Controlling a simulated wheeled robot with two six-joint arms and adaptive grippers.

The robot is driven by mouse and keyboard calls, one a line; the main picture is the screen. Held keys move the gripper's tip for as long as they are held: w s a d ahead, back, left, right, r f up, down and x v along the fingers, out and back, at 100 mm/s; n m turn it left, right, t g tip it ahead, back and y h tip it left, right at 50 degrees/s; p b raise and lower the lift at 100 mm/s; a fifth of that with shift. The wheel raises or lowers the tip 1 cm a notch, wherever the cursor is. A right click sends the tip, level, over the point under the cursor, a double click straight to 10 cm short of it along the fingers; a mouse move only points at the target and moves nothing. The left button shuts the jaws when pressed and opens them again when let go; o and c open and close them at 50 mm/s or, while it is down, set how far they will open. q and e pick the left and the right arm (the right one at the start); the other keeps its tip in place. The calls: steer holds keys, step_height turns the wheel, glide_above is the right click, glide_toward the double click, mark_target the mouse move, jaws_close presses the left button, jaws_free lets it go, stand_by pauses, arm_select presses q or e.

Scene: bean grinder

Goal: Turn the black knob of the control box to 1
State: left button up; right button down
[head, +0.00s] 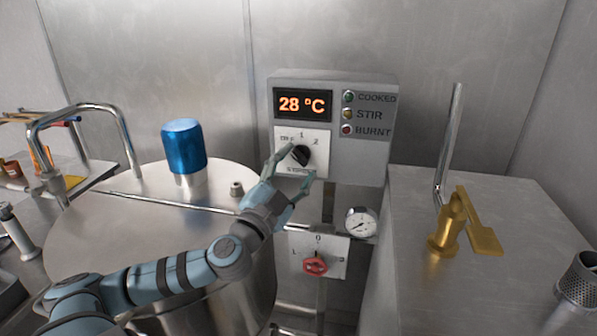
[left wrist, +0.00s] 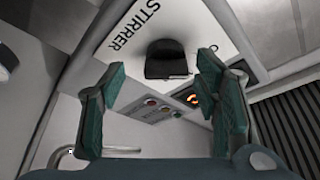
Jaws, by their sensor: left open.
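The grey control box (head: 378,155) is on the back wall in the head view, its display reading 28 °C. Its white dial plate has the marks OFF, 1 and 2 with STIRRER below. The black knob (head: 301,155) is on this plate; I cannot tell surely which mark it points to. My left gripper (head: 296,168) is open in front of the knob, one finger to its left and one below. In the left wrist view the knob (left wrist: 168,60) shows between the open green fingers (left wrist: 162,75), just past their tips, with no clear contact. My right gripper is out of view.
A steel vessel lid with a blue cap (head: 184,147) lies under my left arm. Below the box are a gauge (head: 361,222) and a red knob (head: 315,264) on a plate. A brass tap (head: 455,225) stands on the metal cabinet at right.

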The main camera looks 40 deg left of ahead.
arm_select(q)
steer(key=shift+w+r, duration=0.3)
steer(key=shift+w, duration=0.1)
steer(key=shift+s+r, duration=0.25)
steer(key=shift+w+f, duration=0.1)
steer(key=c, duration=1.1)
steer(key=shift+c, duration=0.2)
